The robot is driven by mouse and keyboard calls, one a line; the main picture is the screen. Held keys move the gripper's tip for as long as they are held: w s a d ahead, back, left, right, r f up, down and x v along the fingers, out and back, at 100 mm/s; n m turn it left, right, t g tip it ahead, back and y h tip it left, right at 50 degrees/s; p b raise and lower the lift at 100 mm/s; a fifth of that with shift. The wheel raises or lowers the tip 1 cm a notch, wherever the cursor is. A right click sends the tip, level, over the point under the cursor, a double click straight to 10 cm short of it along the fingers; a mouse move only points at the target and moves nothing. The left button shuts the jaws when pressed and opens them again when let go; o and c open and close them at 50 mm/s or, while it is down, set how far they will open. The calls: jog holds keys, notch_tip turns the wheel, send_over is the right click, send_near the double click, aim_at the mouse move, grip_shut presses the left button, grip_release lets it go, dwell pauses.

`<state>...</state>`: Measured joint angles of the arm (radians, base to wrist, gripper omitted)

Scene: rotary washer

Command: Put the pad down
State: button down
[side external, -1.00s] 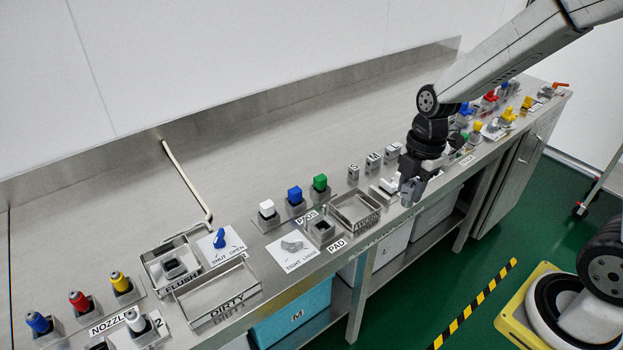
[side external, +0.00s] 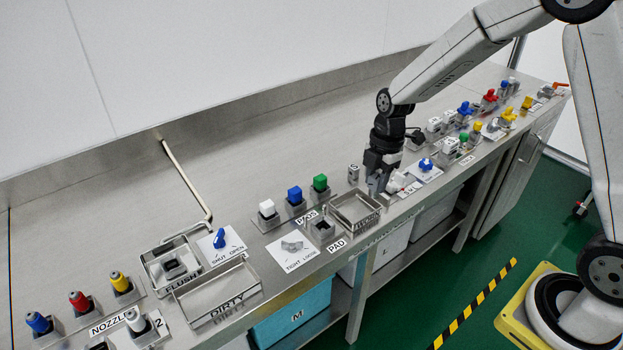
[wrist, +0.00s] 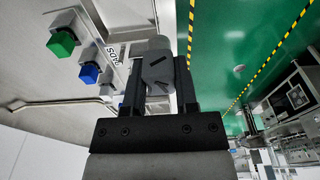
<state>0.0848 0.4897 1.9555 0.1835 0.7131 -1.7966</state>
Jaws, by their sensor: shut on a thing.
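The holder labelled PAD (side external: 322,229) has a dark, empty-looking socket, left of the tray. A white pad (side external: 266,208), a blue pad (side external: 294,194) and a green pad (side external: 320,182) stand in holders behind it.
A dial plate marked TIGHT and LOOSE (side external: 292,248) lies left of the PAD holder. Further left are the DIRTY tray (side external: 215,310) and FLUSH basin (side external: 158,277). A blue knob (side external: 427,164) is right of my gripper. The back of the bench (side external: 290,135) is clear.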

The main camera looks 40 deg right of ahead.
jog(key=shift+w+f, duration=2.4)
jog(key=shift+f, duration=0.3)
jog(key=shift+w+f, duration=0.15)
jog(key=shift+f, duration=0.1)
jog(key=shift+w+d+f, duration=0.1)
jog(key=shift+f, duration=1.5)
jog(key=shift+f, duration=0.1)
jog(key=shift+c, duration=1.9)
grip_release()
notch_tip(320, 180, up, 12)
jog(key=d, duration=0.1)
jog(key=shift+d, duration=0.2)
